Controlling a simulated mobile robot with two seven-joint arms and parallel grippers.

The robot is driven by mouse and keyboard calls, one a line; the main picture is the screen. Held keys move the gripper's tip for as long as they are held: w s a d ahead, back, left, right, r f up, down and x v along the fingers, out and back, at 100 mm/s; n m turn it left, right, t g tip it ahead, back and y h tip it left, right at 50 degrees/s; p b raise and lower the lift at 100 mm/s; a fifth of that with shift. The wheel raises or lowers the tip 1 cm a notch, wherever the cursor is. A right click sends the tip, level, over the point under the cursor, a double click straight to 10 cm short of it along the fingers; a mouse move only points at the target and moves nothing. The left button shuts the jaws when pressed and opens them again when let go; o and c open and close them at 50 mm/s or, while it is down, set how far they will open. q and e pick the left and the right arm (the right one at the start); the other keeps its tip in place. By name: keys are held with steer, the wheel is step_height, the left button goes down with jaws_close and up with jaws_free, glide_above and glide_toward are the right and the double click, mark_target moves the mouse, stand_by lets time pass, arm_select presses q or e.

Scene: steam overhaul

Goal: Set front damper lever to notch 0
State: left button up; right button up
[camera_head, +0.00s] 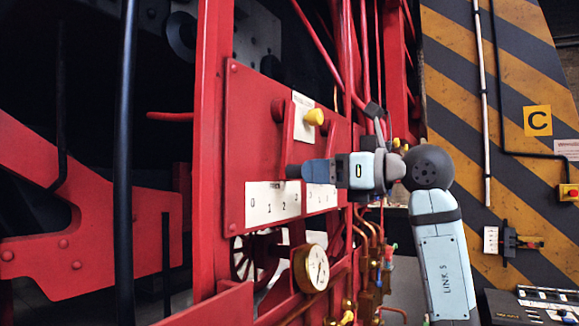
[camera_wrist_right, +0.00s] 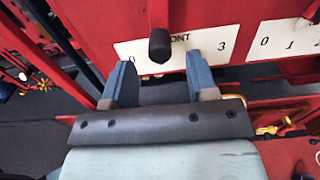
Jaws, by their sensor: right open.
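The front damper lever is a red bar (camera_head: 289,128) hanging on the red panel, with a dark knob (camera_head: 293,171) at its lower end. In the right wrist view the black knob (camera_wrist_right: 160,45) stands in front of the white FRONT scale plate (camera_wrist_right: 191,45), between its 0 and 3. I cannot tell its exact notch. The plate also shows in the head view (camera_head: 258,207). My right gripper (camera_head: 308,170) is open; in the wrist view its blue fingertips (camera_wrist_right: 160,75) lie either side of the knob's line, with the knob just beyond them. My left gripper is out of view.
A second scale plate (camera_wrist_right: 290,38) sits right of the front one. A brass gauge (camera_head: 311,268) and copper pipes lie below. A black vertical pole (camera_head: 125,160) stands at left.

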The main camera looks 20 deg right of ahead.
mark_target(289, 172)
steer(key=p+x, duration=0.1)
steer(key=x, duration=0.5)
steer(key=shift+w+a, duration=0.2)
